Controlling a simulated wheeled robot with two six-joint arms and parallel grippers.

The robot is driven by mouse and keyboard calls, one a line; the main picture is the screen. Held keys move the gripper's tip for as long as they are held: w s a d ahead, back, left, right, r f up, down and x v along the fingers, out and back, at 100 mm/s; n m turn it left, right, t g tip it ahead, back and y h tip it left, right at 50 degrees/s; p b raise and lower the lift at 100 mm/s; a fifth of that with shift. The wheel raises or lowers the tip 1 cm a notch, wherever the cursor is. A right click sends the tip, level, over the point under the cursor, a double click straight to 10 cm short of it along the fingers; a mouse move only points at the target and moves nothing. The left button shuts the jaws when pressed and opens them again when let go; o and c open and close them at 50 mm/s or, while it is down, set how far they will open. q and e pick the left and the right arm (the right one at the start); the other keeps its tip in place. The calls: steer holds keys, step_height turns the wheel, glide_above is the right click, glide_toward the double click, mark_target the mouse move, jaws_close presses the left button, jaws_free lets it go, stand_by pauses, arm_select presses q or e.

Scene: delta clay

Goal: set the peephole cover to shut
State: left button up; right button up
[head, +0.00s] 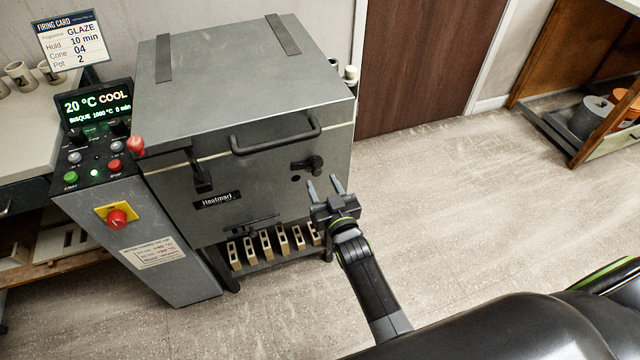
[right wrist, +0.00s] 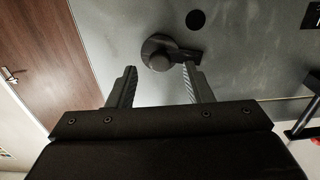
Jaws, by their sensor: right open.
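The peephole cover (head: 312,164) is a small black knob with a short arm on the front of the grey kiln (head: 240,185). It also shows in the right wrist view (right wrist: 158,52), with its arm pointing right. A round dark peephole (head: 295,179) sits uncovered beside the arm; it shows in the right wrist view (right wrist: 195,19) too. My right gripper (head: 324,184) is open and empty, its two fingers pointing at the kiln front just below the cover. In the right wrist view the fingertips (right wrist: 160,78) lie on either side of the knob; contact cannot be told. My left gripper is out of view.
The kiln lid handle (head: 277,138) juts out above the cover. A control box (head: 125,210) with buttons stands left of the kiln, and a display reads 20 °C COOL. Several pale bricks (head: 267,245) sit underneath.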

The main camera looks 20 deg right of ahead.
mark_target(309, 170)
steer(key=shift+w+f+b, duration=0.2)
steer(key=shift+w+b, duration=0.35)
steer(key=shift+w, duration=0.35)
steer(key=shift+w+r, duration=0.15)
steer(key=shift+w, duration=0.3)
jaws_close()
